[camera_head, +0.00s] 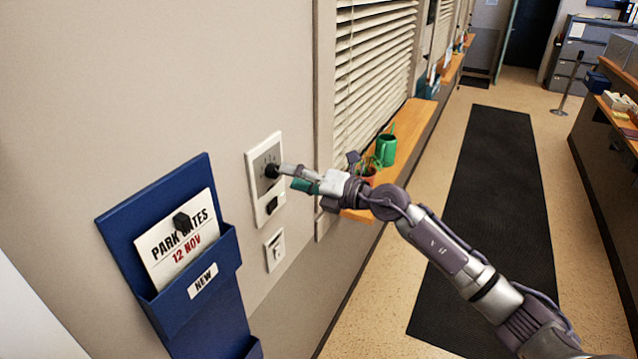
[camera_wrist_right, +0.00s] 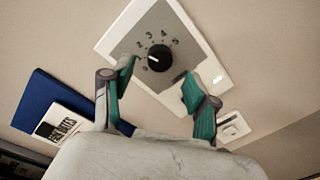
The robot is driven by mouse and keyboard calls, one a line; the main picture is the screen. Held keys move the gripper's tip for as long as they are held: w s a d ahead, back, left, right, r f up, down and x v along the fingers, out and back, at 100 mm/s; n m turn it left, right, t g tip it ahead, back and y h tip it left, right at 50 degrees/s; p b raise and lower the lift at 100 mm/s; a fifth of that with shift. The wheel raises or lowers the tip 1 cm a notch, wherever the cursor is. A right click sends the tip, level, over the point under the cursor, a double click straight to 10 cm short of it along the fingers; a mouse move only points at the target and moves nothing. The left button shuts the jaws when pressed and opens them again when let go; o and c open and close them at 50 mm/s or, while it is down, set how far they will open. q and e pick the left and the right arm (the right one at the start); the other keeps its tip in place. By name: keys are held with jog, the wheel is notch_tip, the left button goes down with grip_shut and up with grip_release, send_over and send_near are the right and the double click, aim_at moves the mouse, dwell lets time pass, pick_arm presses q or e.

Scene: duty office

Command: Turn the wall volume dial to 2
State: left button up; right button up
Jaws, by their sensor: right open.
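The black round volume dial (camera_head: 271,171) sits on a grey-and-white wall plate (camera_head: 252,160). In the right wrist view the dial (camera_wrist_right: 159,58) has printed numbers around it, with 2, 3, 4 and 5 readable. A small pale mark shows on the knob, but I cannot tell exactly which number it points at. My right gripper (camera_head: 290,178) is at the plate, its fingers close to the dial. In the wrist view the right gripper (camera_wrist_right: 159,74) is open, its teal fingers apart on either side below the dial, holding nothing. My left gripper is not in view.
A black switch (camera_head: 271,205) is below the dial, with a smaller white plate (camera_head: 274,249) under it. A blue wall holder (camera_head: 205,270) with a card hangs at left. A wooden sill (camera_head: 408,125) with a green watering can (camera_head: 386,150) and potted plant is right of the gripper.

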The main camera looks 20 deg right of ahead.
jog(key=v, duration=0.8)
jog(key=shift+s+d, duration=0.1)
